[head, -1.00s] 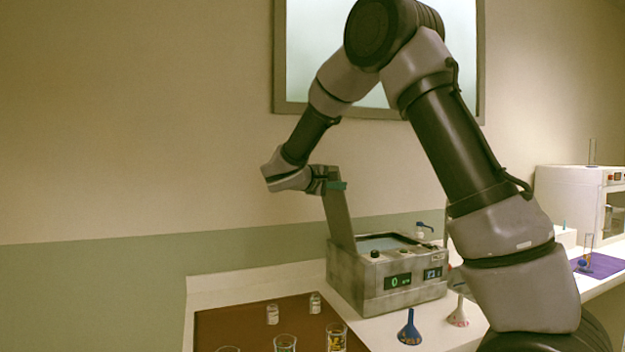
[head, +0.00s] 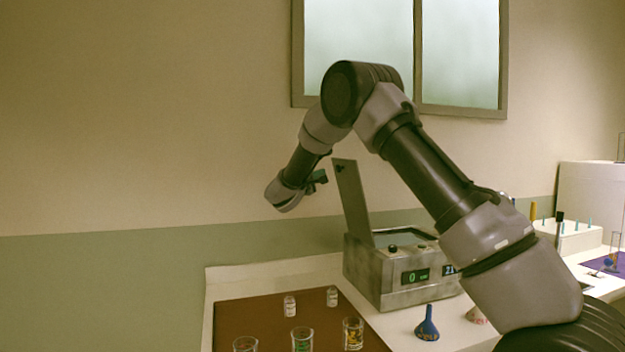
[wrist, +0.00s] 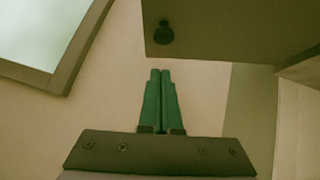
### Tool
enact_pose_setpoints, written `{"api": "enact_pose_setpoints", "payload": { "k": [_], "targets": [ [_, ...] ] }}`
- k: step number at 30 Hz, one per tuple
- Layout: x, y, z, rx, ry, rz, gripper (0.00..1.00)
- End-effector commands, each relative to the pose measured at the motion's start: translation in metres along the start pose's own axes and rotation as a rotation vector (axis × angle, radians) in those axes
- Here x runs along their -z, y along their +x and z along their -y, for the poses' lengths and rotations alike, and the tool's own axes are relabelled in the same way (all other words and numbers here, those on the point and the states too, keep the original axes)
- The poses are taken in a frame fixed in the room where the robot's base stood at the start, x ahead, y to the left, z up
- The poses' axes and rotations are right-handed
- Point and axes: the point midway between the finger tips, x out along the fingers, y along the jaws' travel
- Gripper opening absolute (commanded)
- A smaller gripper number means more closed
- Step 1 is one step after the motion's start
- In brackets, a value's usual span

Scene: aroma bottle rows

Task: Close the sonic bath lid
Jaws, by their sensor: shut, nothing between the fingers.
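The sonic bath (head: 395,275) is a grey box with a lit display and knobs on its front, standing on the white counter. Its lid (head: 352,205) stands up steeply at the left side, so the bath is open at the top. My gripper (head: 322,177) is left of the lid's upper end, apart from it in the head view. In the wrist view my green fingers (wrist: 160,75) are together with nothing between them. The lid also shows there (wrist: 225,30), beyond and to the right of the fingertips, with a dark round knob (wrist: 163,32).
A brown mat (head: 260,325) with several small glass vessels lies left of the bath. A blue funnel (head: 427,323) stands in front of it. A white rack (head: 570,237) is at right. The wall and window are behind.

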Motion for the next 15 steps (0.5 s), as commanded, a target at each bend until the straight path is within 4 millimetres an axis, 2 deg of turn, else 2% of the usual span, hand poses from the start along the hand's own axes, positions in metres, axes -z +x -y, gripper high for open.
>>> {"api": "enact_pose_setpoints", "payload": {
  "k": [1,6,15],
  "targets": [
    [-0.009,0.006,0.000,0.002,0.001,0.004,0.00],
    [-0.022,0.019,0.000,0.001,0.000,0.000,0.00],
    [-0.027,0.024,0.000,0.001,0.001,0.000,0.00]
  ]
}}
